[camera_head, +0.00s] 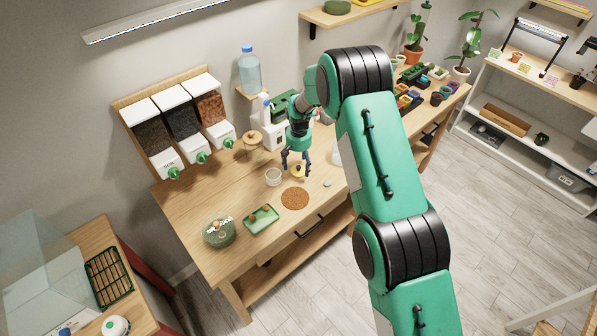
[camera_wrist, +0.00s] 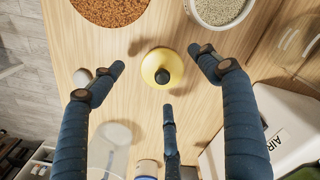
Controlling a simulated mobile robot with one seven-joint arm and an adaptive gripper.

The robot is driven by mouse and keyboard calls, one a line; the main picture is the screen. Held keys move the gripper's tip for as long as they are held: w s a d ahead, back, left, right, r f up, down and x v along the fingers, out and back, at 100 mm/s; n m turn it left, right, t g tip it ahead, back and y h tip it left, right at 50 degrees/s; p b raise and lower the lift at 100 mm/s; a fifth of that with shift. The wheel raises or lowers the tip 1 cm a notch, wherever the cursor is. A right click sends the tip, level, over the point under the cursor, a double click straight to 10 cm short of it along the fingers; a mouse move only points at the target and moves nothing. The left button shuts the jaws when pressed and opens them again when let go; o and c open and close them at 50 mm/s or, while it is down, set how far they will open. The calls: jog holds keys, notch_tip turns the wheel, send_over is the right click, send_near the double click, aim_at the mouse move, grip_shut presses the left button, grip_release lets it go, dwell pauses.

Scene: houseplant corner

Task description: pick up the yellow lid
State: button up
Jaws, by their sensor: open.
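The yellow lid (camera_wrist: 153,66) is a small round disc with a black knob on top. It lies on the wooden bench (camera_wrist: 120,100), and in the head view the lid (camera_head: 299,171) shows just under my gripper. My gripper (camera_head: 296,168) is open and empty above the bench. In the wrist view my gripper (camera_wrist: 160,75) has its dark blue fingers spread around the lid, one to each side and one below. They are apart from the lid.
A round patch of brown granules (camera_head: 295,198) and a bowl of pale granules (camera_head: 273,177) sit close to the lid. A small pale round object (camera_wrist: 82,77) lies left of it. A clear vessel (camera_wrist: 110,145) and a white machine (camera_wrist: 280,125) stand nearby. A green tray (camera_head: 261,219) lies further left.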

aim_at(299, 167)
jog(key=shift+f, duration=1.5)
jog(key=c, duration=0.9)
